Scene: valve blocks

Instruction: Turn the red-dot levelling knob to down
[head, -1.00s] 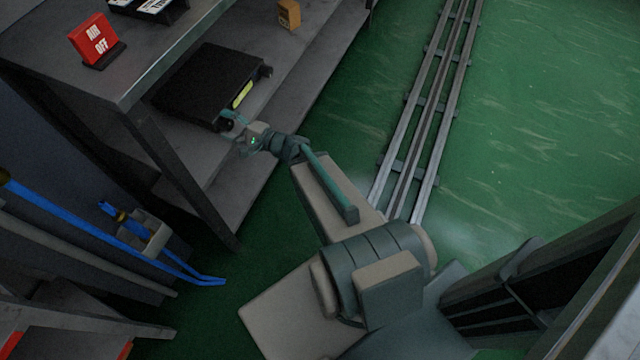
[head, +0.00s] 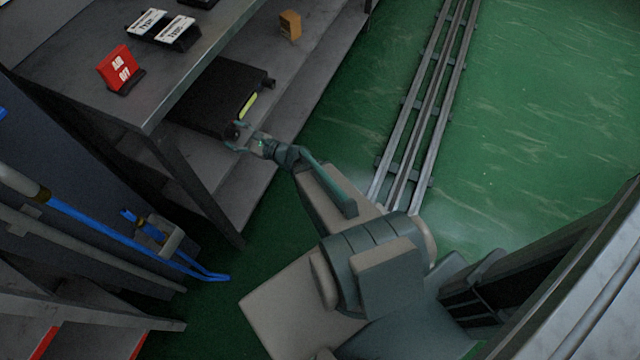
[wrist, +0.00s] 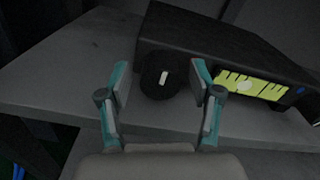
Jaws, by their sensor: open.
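A black box-shaped unit (head: 215,92) stands on the shelf under the bench, with a yellow-green display on its front. A round dark knob (wrist: 160,76) with a white pointer mark sits at the left end of that front; it also shows small in the head view (head: 232,131). The mark is near upright, leaning slightly. I see no red dot on the knob. My gripper (head: 240,139) is at this knob. In the wrist view my gripper (wrist: 161,83) is open, one finger to each side of the knob, with gaps visible.
The display (wrist: 252,85) and a small blue button (wrist: 300,90) lie right of the knob. Another dark knob (head: 268,83) is at the unit's far end. A red "AIR OFF" sign (head: 119,68) stands on the bench. An orange-brown block (head: 289,25) is farther along the shelf.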

